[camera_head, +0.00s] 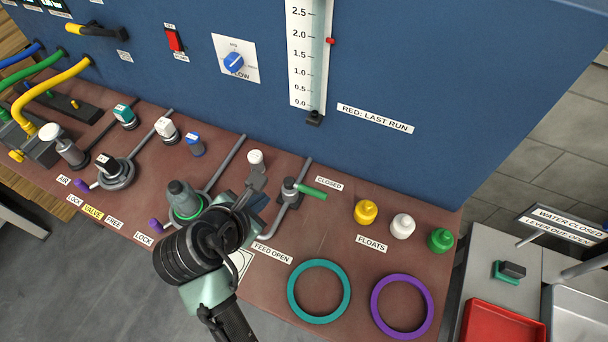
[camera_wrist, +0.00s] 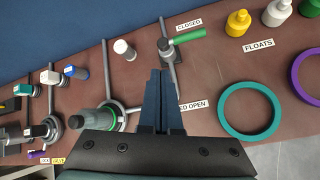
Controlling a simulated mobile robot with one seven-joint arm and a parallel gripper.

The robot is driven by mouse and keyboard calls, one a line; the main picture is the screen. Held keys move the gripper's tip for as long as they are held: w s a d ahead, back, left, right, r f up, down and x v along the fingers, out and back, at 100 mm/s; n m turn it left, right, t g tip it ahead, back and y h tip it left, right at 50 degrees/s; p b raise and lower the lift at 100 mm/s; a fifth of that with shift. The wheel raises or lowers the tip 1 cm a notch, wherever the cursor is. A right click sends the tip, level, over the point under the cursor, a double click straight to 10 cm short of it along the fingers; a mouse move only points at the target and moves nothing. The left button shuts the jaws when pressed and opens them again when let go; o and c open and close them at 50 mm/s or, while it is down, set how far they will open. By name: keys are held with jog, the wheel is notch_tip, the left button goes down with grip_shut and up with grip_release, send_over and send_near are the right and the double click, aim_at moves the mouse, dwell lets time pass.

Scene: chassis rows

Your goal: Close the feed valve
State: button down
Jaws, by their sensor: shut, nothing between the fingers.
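The feed valve (camera_head: 290,187) sits on a grey pipe on the brown bench. Its green lever handle (camera_head: 314,192) points right, across the pipe, just below the CLOSED label (camera_head: 329,182). The FEED OPEN label (camera_head: 272,253) lies at the pipe's near end. In the wrist view the valve (camera_wrist: 165,45) and green handle (camera_wrist: 188,38) show beyond the fingertips. My gripper (camera_head: 257,178) is shut and empty, left of the valve and apart from the handle. In the wrist view my gripper (camera_wrist: 161,75) partly covers the pipe and the FEED OPEN label.
A white-capped post (camera_head: 256,157) stands behind my gripper. A grey-green fitting (camera_head: 183,197) with a ring is at its left. Yellow, white and green floats (camera_head: 402,226) stand at right, with teal (camera_head: 319,320) and purple (camera_head: 402,334) rings in front. The blue panel (camera_head: 420,60) rises behind.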

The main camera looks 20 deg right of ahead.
aim_at(314, 195)
jog(key=s+d+f+n+g+p, duration=0.1)
jog(key=s+f+n+g, duration=0.1)
jog(key=s+n, duration=0.15)
jog(key=d+r+x, duration=0.1)
jog(key=d+x, duration=0.1)
jog(key=x, duration=1)
jog(key=shift+w+d+m+h, duration=0.3)
jog(key=shift+d+m+h, duration=0.1)
jog(key=shift+d+m, duration=0.05)
jog(key=shift+r, duration=0.1)
jog(key=shift+w+d+r+p, duration=0.15)
jog(key=shift+w+d+p, duration=0.2)
jog(key=shift+d+p, duration=0.65)
jog(key=shift+a, duration=0.15)
